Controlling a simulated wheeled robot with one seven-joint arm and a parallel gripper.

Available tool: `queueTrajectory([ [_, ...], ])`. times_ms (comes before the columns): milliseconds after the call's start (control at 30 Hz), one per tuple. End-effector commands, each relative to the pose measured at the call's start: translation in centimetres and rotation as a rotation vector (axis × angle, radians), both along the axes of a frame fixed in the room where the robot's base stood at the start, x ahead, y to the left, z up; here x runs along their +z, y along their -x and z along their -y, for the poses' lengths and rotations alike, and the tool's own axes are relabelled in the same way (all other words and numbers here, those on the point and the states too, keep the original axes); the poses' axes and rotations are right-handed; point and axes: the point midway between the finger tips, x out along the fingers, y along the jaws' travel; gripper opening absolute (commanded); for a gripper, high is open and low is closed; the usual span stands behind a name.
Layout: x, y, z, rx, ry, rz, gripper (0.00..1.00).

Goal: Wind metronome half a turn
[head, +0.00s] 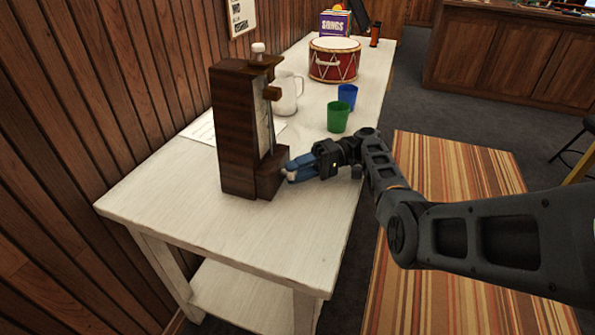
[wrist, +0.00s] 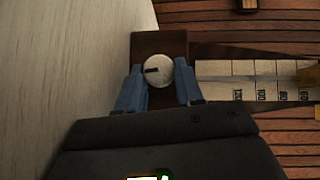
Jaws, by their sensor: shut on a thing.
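The metronome (head: 236,135) is a tall dark wooden box standing upright on the white table. A pale scale strip with numbers (wrist: 255,80) runs along its face in the wrist view. Its winding knob (wrist: 159,71) is a round whitish disc with a short dark mark pointing left in the picture, low on the metronome. My gripper (head: 290,171) reaches in from the right at the metronome's base. In the wrist view its blue fingers (wrist: 160,88) stand on both sides of the knob, shut on it. The fingers partly hide the knob in the head view.
On the white table (head: 170,205) are a white pitcher (head: 287,92) behind the metronome, a green cup (head: 338,117), a blue cup (head: 347,96), a red drum (head: 334,62) and a paper sheet (head: 205,130). A wooden wall (head: 90,90) borders the left. The table's front-left area is clear.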

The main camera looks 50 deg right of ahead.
Motion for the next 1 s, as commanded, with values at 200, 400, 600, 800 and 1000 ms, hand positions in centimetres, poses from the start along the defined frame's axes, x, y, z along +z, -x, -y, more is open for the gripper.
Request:
queueTrajectory([
  [200,-0.09,0.04,0.00,-0.001,-0.006,-0.004,0.05],
  [400,-0.10,0.04,0.01,-0.001,-0.005,-0.004,0.37],
  [600,-0.07,0.03,0.01,-0.001,-0.005,-0.003,0.56],
  [800,-0.04,0.01,0.01,-0.001,-0.004,-0.002,0.61],
  [1000,-0.06,0.29,0.66,-0.002,-0.005,-0.002,0.61],
])
